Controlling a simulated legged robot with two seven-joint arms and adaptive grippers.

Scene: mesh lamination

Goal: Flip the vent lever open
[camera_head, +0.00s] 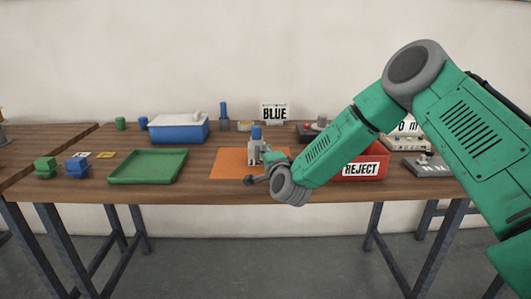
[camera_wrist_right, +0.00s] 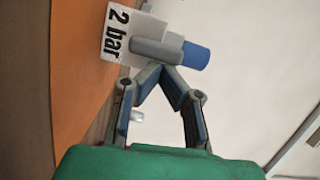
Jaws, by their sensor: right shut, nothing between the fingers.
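A small grey device with a blue cap (camera_head: 256,135) stands upright on an orange mat (camera_head: 228,165) at the table's middle. In the right wrist view its blue end (camera_wrist_right: 196,56) and grey body (camera_wrist_right: 150,50) lie just beyond my fingertips, beside a white "2 bar" sign (camera_wrist_right: 116,30). I cannot clearly pick out the vent lever. My right gripper (camera_head: 251,180) is low in front of the device. In the wrist view its fingertips (camera_wrist_right: 161,70) meet, empty, close to the grey body; contact is unclear. A small pale rounded piece (camera_wrist_right: 137,115) shows between the fingers. My left gripper is out of view.
A green tray (camera_head: 148,180) and a blue box with a white lid (camera_head: 180,132) stand to the left. A red REJECT bin (camera_head: 372,178) is partly behind my right arm. Green and blue pieces sit at far left.

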